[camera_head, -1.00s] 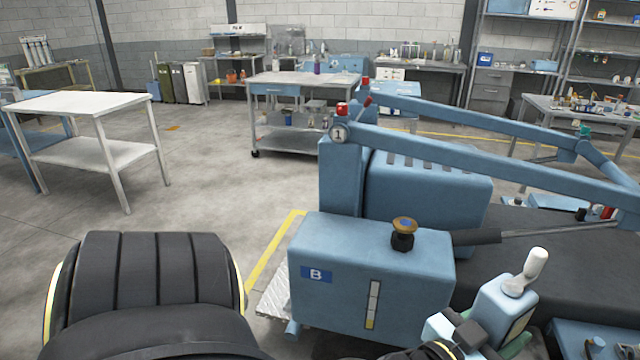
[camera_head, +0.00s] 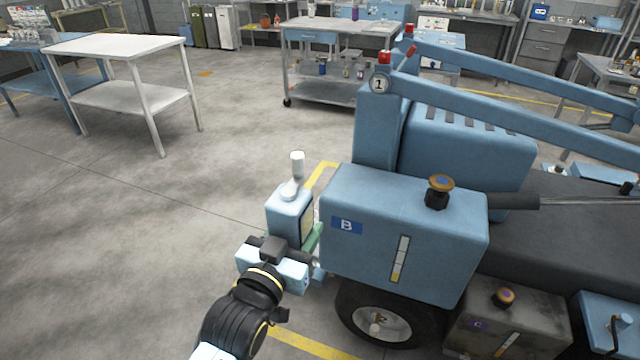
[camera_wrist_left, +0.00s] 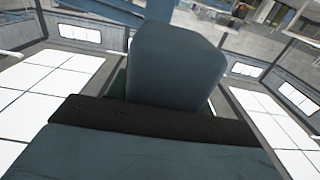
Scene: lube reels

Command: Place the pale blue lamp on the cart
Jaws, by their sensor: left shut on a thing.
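The pale blue lamp (camera_head: 290,216) has a boxy body with a white upright knob on top. My left gripper (camera_head: 297,254) is shut on its lower part and holds it roughly upright, just left of a blue box marked B. In the left wrist view, a grey-blue block that looks like the lamp (camera_wrist_left: 178,65) stands beyond the dark gripper edge. The grey wheeled cart (camera_head: 338,28) stands farther back, with a blue drawer and a lower shelf holding several small items. My right gripper is out of view.
The blue machine (camera_head: 405,225) with box B, a wheel and long lift arms fills the right side. A white two-shelf table (camera_head: 115,46) stands at the left, its top bare. Open floor (camera_head: 235,130) lies between that table, the cart and the machine.

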